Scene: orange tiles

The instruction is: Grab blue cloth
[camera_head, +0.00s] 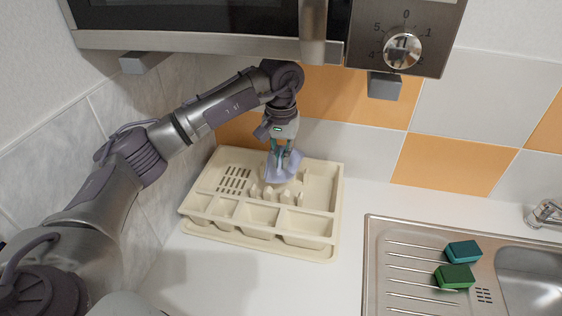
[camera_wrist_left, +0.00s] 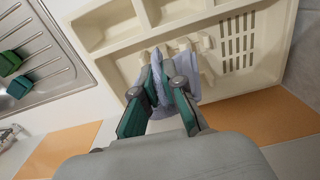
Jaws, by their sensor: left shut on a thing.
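The blue cloth (camera_head: 283,168) is a crumpled pale blue-lilac piece over the back middle of the cream dish rack (camera_head: 187,210). My left gripper (camera_head: 284,153) points down and is shut on the cloth, which bunches around its fingertips. In the left wrist view, the cloth (camera_wrist_left: 188,62) shows between and beside the left gripper's fingers (camera_wrist_left: 165,72), with the rack (camera_wrist_left: 262,78) behind it. I cannot tell whether the cloth still touches the rack. My right gripper is not in view.
A microwave (camera_head: 200,42) hangs above and behind my left arm. A steel sink (camera_head: 375,270) is at the right, with a teal sponge (camera_head: 463,251) and a green sponge (camera_head: 454,276) on its drainboard. White counter (camera_head: 352,200) lies free between rack and sink.

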